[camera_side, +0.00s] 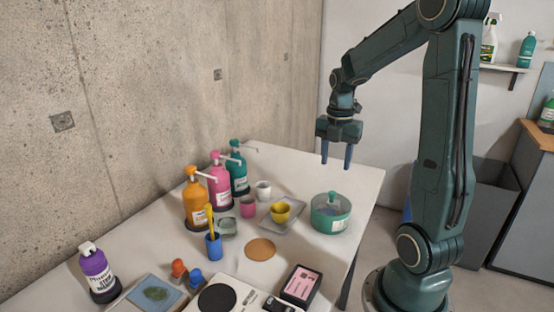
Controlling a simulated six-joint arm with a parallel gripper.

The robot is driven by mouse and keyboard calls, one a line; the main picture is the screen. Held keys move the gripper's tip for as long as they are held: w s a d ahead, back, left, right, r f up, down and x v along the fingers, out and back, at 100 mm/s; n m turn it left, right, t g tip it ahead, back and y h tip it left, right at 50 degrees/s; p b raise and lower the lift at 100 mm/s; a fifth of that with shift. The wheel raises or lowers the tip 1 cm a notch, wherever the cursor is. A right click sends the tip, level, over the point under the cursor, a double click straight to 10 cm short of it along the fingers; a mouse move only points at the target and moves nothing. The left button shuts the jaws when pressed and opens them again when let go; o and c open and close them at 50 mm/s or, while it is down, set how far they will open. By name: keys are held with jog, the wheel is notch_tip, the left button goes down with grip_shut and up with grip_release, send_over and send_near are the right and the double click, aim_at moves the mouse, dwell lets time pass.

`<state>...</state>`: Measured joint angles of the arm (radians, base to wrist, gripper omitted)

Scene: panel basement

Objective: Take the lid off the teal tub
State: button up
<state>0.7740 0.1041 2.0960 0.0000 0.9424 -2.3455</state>
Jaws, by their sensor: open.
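The teal tub (331,222) stands on the right part of the white table, near its right edge. Its lid (333,201) is on top and has a small upright knob. My gripper (336,167) is open and empty, pointing down. It hangs above and apart from the tub, a little to the right of the lid's knob in the picture. The exact height gap cannot be told from this single view.
Left of the tub, a yellow bowl (281,211) sits on a grey tray (294,226). Pump bottles in orange (195,203), pink (220,186) and teal (238,175) line the wall. A tan disc (261,249) and a black-framed pink box (301,283) lie nearer.

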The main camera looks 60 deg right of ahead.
send_over(332, 192)
jog(key=shift+f, duration=3)
jog(key=shift+f, duration=0.1)
jog(key=shift+f, duration=2.5)
grip_shut()
jog(key=shift+r, duration=0.1)
notch_tip(332, 192, up, 20)
